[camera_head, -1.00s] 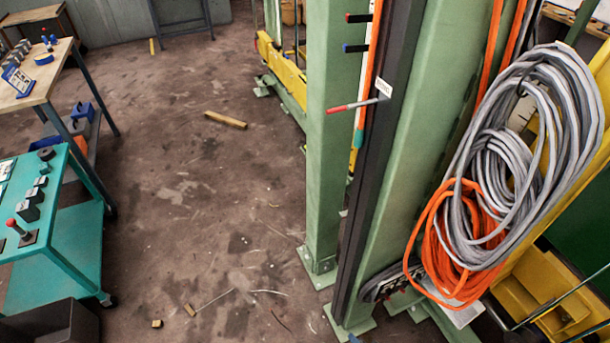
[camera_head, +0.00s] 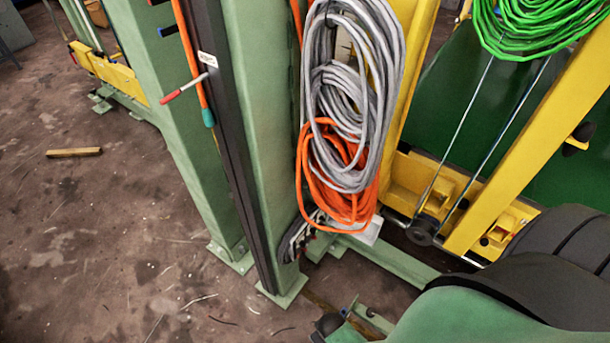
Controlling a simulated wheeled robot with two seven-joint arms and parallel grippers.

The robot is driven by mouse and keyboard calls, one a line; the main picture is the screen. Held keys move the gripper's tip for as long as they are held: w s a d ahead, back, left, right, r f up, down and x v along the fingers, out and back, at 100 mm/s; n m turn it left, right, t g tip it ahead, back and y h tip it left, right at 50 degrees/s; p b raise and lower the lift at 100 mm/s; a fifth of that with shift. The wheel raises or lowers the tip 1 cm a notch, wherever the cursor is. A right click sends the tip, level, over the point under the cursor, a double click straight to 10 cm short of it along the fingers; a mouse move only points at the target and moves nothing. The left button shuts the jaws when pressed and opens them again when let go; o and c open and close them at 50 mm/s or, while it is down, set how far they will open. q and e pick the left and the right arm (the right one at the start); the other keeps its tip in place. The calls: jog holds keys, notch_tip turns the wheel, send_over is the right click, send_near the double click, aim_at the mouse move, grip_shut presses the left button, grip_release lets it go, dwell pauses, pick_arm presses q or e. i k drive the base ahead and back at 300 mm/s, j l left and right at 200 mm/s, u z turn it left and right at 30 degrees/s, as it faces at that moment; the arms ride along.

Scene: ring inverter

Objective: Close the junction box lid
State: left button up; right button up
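No junction box or lid can be made out in the head view. Neither of my grippers is in view.
Green steel posts (camera_head: 262,130) stand in the middle, hung with grey cable coils (camera_head: 350,85) and orange cable (camera_head: 325,185). Yellow framework (camera_head: 535,150) and green cable (camera_head: 540,25) are at right. Large rounded green-and-black bulk (camera_head: 500,310) fills the lower right. Floor at left is open, with a wooden bar (camera_head: 74,152).

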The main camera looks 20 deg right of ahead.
aim_at(354, 219)
jog(key=z, duration=0.8)
jog(key=k+j, duration=0.1)
